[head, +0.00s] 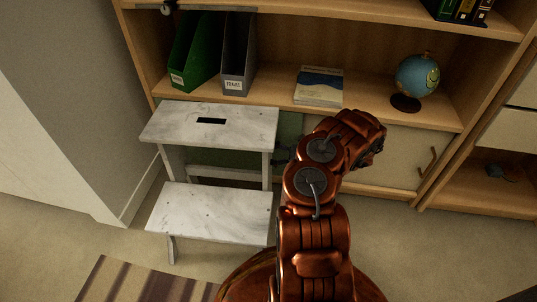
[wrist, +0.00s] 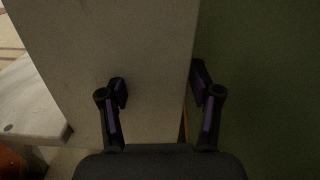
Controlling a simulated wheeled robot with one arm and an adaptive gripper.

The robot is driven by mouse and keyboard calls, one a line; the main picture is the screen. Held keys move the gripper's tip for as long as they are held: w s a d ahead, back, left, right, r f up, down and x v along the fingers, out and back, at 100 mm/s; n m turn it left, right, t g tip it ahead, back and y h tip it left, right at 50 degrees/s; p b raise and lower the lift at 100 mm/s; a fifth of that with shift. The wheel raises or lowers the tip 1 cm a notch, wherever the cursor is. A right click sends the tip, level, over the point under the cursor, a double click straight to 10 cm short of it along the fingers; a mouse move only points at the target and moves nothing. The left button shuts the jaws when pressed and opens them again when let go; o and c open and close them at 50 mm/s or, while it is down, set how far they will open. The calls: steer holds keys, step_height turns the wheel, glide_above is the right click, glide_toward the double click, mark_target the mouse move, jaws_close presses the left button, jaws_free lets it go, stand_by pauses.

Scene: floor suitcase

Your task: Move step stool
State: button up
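The step stool (head: 210,215) is whitish with grey marks and stands upright in front of the shelf unit. Its top step has a dark slot, and its lower step faces me. In the wrist view my gripper (wrist: 159,83) is open, its two fingers apart. A pale panel of the stool (wrist: 125,40) fills the middle, and its right edge runs up between the fingers. I cannot tell whether the fingers straddle it or stop short. The lower step (wrist: 28,100) shows at left.
The shelf unit (head: 285,104) holds a green file holder (head: 195,50), a grey one (head: 238,55), a book (head: 319,86) and a globe (head: 417,76). A wall (head: 85,90) stands close left of the stool. A striped rug (head: 135,283) lies in front. Floor at right is clear.

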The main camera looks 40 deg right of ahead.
steer(key=o, duration=0.3)
steer(key=shift+a, duration=0.1)
steer(key=shift+o, duration=0.2)
steer(key=shift+s, duration=0.1)
steer(key=v, duration=1.2)
steer(key=shift+c, duration=0.3)
